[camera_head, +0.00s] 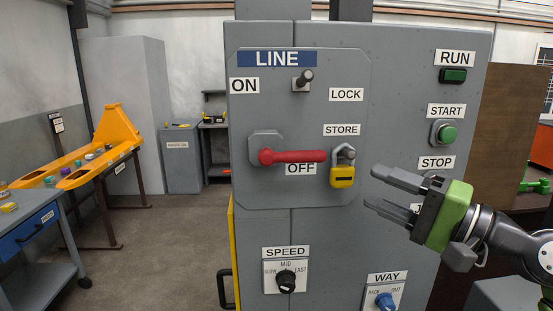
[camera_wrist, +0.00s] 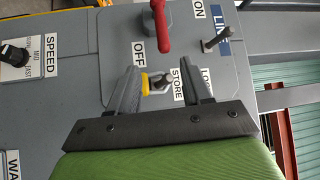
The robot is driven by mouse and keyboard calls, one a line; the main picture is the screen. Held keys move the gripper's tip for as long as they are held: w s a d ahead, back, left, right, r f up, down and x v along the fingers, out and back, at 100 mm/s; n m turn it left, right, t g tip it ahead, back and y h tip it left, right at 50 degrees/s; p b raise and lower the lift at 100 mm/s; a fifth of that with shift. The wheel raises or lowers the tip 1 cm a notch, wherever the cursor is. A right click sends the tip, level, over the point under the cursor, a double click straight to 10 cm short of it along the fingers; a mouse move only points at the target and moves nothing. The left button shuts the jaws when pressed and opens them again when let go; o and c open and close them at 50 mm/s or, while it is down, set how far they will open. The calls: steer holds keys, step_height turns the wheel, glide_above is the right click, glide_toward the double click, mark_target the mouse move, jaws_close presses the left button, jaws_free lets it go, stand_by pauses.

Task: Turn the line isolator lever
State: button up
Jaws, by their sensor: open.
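The line isolator lever (camera_head: 292,156) is a red handle on the grey panel. It lies level, its hub at the left and its free end pointing right, just above the OFF label. It also shows at the top of the wrist view (camera_wrist: 161,28). A yellow padlock (camera_head: 342,177) hangs below the STORE label, close to the lever's free end. In the wrist view the padlock (camera_wrist: 145,82) is partly hidden by a finger. My gripper (camera_head: 371,188) is open and empty, right of the padlock and apart from the lever. Its fingers (camera_wrist: 165,75) point towards the panel.
A dark peg (camera_head: 304,80) sticks out above the lever, left of the LOCK label. START (camera_head: 448,133) and RUN (camera_head: 453,76) buttons are at the right. A SPEED knob (camera_head: 286,281) and a blue WAY knob (camera_head: 385,301) sit lower. Open floor lies left of the cabinet.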

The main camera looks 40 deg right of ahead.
mark_target(311, 160)
steer(key=x, duration=1.5)
steer(key=shift+w+a+r, duration=0.15)
steer(key=shift+a, duration=0.15)
jaws_close()
